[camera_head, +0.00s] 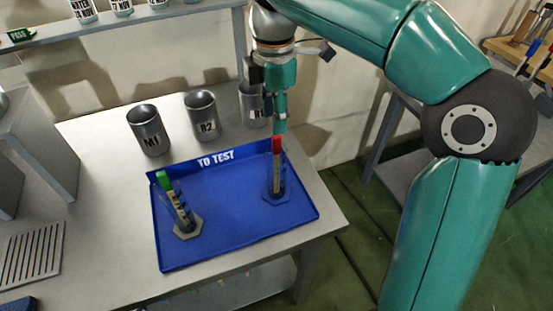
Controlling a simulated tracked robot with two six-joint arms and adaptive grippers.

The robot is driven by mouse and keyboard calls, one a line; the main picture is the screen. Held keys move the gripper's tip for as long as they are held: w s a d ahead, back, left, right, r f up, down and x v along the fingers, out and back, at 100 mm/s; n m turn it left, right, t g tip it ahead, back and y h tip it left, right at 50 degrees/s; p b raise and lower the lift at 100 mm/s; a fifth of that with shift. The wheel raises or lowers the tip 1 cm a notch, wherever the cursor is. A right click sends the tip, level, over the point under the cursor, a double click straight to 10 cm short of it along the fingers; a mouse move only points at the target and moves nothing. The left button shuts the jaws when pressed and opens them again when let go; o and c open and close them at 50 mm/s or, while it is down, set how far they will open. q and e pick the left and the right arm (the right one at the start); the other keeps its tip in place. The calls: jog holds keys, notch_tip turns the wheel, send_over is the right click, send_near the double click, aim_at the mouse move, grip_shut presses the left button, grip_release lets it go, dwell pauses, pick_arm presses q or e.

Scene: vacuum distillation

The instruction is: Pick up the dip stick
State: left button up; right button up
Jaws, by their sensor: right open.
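Two upright sticks stand on the blue tray marked "TO TEST" (228,255), each in a small holder with a hexagonal base. One has a red top (277,146) and stands at the tray's right. The other has a green top (164,179), leans slightly and stands at the left. I cannot tell from labels which is the dip stick. My right gripper (280,128) points down just above the red top, open. Whether its fingers touch or surround the red top is unclear. My left gripper is not in view.
Metal cups M1 (149,133), R2 (203,118) and R1 (251,105) stand behind the tray, R1 partly behind my gripper. A shelf (150,18) with small containers is above. A slotted plate (30,254) lies at the left. The tray's middle is clear.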

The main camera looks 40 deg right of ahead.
aim_at(276, 138)
jog(key=shift+s+d+f, duration=0.1)
jog(key=shift+s+f, duration=0.05)
jog(key=shift+f, duration=1.4)
jog(key=shift+s+f, duration=0.1)
jog(key=shift+f, duration=1.45)
grip_shut()
